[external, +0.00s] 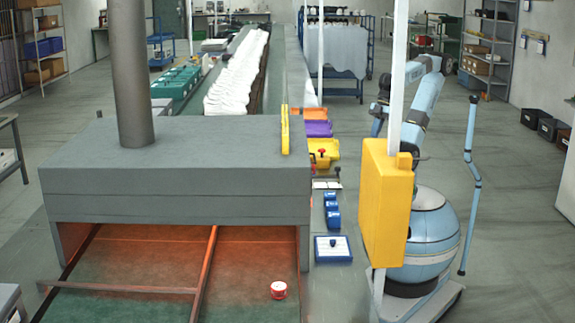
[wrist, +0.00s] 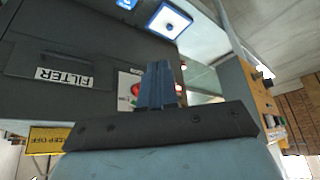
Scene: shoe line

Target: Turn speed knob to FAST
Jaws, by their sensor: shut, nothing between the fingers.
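A white square plate with a blue border (external: 333,255) lies on the line's right side, with a small dark blue knob (external: 333,243) on it. A similar plate shows at the top of the wrist view (wrist: 158,26), with a blue knob (wrist: 171,21). I cannot read any speed marking, so I cannot tell whether this is the speed knob or where it points. My gripper (wrist: 161,66) is shut and empty, with its fingers pointing up in the wrist view, apart from that plate. In the external view I cannot make out the fingertips.
A red button (wrist: 135,90) sits beside my fingers, partly hidden. A dark panel labelled FILTER (wrist: 62,77) and a yellow sign (wrist: 48,139) are to the left. A yellow box (external: 385,200) on a post hides part of my arm. A grey hood (external: 200,165) covers the line.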

